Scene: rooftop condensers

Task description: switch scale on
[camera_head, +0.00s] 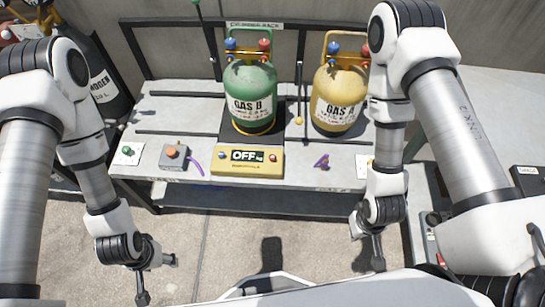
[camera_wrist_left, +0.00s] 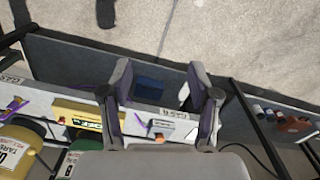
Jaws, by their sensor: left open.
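The scale is a yellow unit (camera_head: 247,160) at the table's front edge. Its display reads OFF, and small coloured buttons sit at its ends. A green cylinder marked GAS B (camera_head: 250,97) stands upright on its dark platform. The scale's yellow front also shows in the left wrist view (camera_wrist_left: 78,112), to the left of my fingers. My left gripper (camera_head: 157,280) is open and empty, low in front of the table and left of the scale. Its two fingers also show in the wrist view (camera_wrist_left: 160,72). My right gripper (camera_head: 368,245) hangs before the table's right end; its jaw opening is unclear.
A yellow cylinder marked GAS A (camera_head: 338,100) stands right of the green one. A grey box with an orange button (camera_head: 173,157) and a purple cord lies left of the scale. A purple item (camera_head: 322,160) lies right. The floor (camera_head: 220,240) in front is clear.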

